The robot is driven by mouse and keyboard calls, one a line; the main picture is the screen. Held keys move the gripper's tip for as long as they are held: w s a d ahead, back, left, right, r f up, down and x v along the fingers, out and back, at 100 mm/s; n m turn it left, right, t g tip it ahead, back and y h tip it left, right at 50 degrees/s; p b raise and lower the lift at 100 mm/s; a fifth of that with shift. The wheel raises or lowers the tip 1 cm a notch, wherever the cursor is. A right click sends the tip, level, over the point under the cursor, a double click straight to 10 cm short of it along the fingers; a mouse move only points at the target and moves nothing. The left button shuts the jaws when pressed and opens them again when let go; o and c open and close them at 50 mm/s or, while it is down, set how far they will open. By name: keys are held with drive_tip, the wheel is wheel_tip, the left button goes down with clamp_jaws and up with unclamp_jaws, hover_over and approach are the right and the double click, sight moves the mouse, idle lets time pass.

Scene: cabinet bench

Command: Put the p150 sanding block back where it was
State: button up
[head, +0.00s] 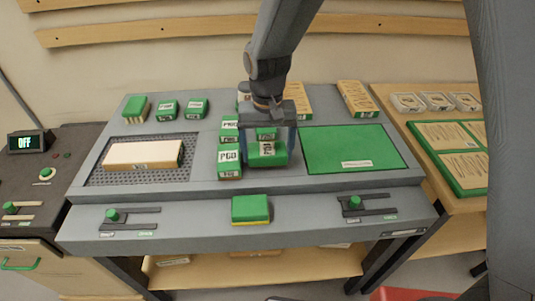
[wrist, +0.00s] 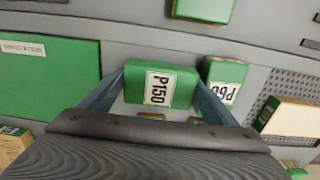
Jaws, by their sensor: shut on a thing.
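The p150 sanding block (wrist: 160,86) is green with a white label reading P150 in the wrist view. My gripper (wrist: 160,92) is shut on it, with one finger at each side. In the head view my gripper (head: 268,145) holds the block (head: 266,153) over the middle of the grey bench, just right of the P60 block (head: 229,158). The wrist view shows the P60 block (wrist: 224,80) beside it with a small gap. Whether the held block touches the bench or hangs above it I cannot tell.
A green mat (head: 352,149) lies to the right. A wooden board (head: 143,154) rests on the perforated panel (head: 192,176) at left. Several small green blocks (head: 167,110) stand along the back. A green and yellow block (head: 250,208) sits at the front edge.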

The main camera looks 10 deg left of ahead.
sight(267, 150)
drive_tip(key=shift+f, duration=1)
drive_tip(key=o, duration=0.7)
drive_tip(key=shift+f, duration=0.1)
wheel_tip(267, 150, up, 12)
drive_tip(key=shift+a+r+b, duration=0.1)
drive_tip(key=shift+r+b, duration=0.05)
drive_tip(key=shift+b, duration=1)
drive_tip(key=s+d+f+m, duration=0.1)
drive_tip(key=s+d+f, duration=0.1)
drive_tip(key=d, duration=0.7)
drive_tip(key=s+d+f, duration=0.3)
drive_tip(key=s+d, duration=0.1)
drive_tip(key=d, duration=0.6)
drive_tip(key=s+d+f+m, duration=0.1)
drive_tip(key=s+d+f, duration=0.1)
drive_tip(key=d, duration=0.7)
drive_tip(key=shift+s+d+f+m+t, duration=0.15)
drive_tip(key=shift+s+d+m+t, duration=0.2)
drive_tip(key=shift+s, duration=0.25)
drive_tip(key=shift+a, duration=0.1)
